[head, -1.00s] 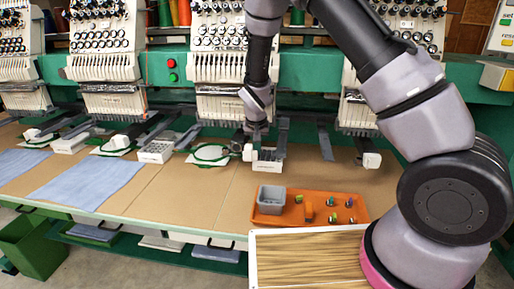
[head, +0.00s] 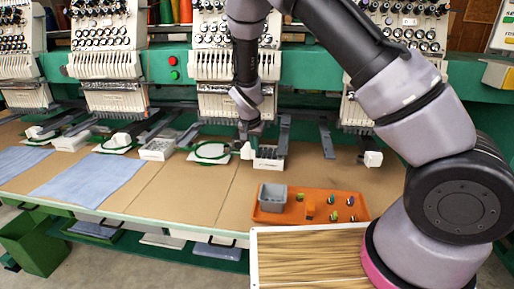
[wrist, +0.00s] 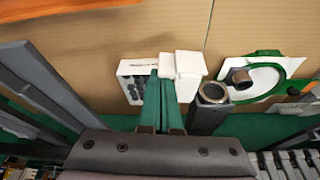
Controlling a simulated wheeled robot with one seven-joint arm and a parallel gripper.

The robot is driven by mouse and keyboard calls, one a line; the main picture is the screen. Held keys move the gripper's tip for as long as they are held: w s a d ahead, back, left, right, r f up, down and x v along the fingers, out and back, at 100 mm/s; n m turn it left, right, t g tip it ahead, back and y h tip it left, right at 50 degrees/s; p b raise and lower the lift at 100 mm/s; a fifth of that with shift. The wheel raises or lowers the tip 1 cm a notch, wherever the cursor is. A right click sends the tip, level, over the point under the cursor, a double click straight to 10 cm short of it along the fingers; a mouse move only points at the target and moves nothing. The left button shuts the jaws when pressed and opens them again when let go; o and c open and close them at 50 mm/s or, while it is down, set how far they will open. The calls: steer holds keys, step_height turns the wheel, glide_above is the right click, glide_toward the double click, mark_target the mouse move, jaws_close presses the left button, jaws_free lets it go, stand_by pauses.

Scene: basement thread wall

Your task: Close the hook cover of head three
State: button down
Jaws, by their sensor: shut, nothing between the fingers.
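The head three hook cover, a small white block (head: 247,151), stands beside the open end of the dark hook arm, off it. In the wrist view the white cover (wrist: 183,65) is at centre, left of the round dark opening of the hook arm (wrist: 212,95). My gripper (head: 249,135) is over the cover at head three. In the wrist view its green fingers (wrist: 163,85) are together and empty, their tips at the near left edge of the cover. I cannot tell whether they touch it.
A white tray with dark pieces (head: 269,158) sits next to the cover. A green hoop (head: 210,152) lies to the left. An orange tray (head: 325,200) with a grey bin (head: 272,197) is in front. The brown tabletop between is partly clear.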

mark_target(246, 155)
steer(key=m, duration=0.1)
steer(key=a+m+h, duration=0.1)
steer(key=shift+s+a+m, duration=0.3)
steer(key=shift+s+m, duration=0.1)
steer(key=a+m, duration=0.1)
steer(key=m, duration=0.1)
steer(key=a+m+g+h, duration=0.1)
steer(key=m, duration=0.1)
steer(key=shift+s+a+m+g, duration=0.1)
steer(key=shift+a+m+g, duration=0.15)
steer(key=shift+m+g, duration=0.05)
steer(key=shift+a, duration=0.75)
steer(key=shift+w+a+m, duration=0.45)
steer(key=shift+w+a, duration=0.05)
steer(key=shift+a, duration=0.2)
steer(key=shift+w+a+m, duration=0.45)
steer(key=shift+w+a, duration=0.05)
steer(key=shift+a, duration=0.15)
steer(key=shift+w+a+r, duration=0.1)
steer(key=shift+w+a, duration=0.1)
steer(key=shift+s+a, duration=0.1)
